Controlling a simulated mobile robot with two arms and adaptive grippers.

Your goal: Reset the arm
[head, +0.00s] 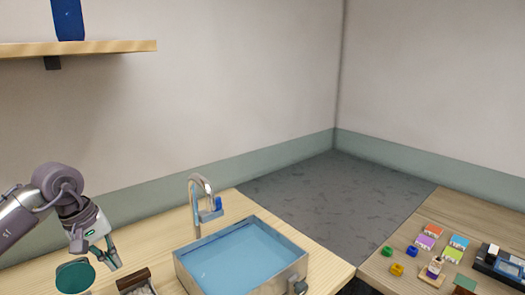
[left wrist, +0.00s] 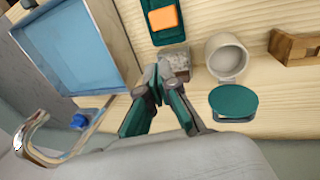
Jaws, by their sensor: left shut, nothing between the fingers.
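My left gripper (head: 101,259) is at the lower left of the head view, above the wooden counter. In the left wrist view its two teal and grey fingers (left wrist: 160,78) meet at the tips, shut with nothing between them. A small grey speckled block (left wrist: 174,62) appears just beyond the fingertips; I cannot tell whether they touch it. My right gripper is not in view. No glass rods can be made out.
A teal round lid (left wrist: 233,103) and a pale open jar (left wrist: 228,58) lie near the gripper. The sink basin (head: 243,258) and its curved tap (head: 197,205) stand to the right. A side table (head: 435,215) holds several small coloured blocks. A shelf (head: 80,48) is above.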

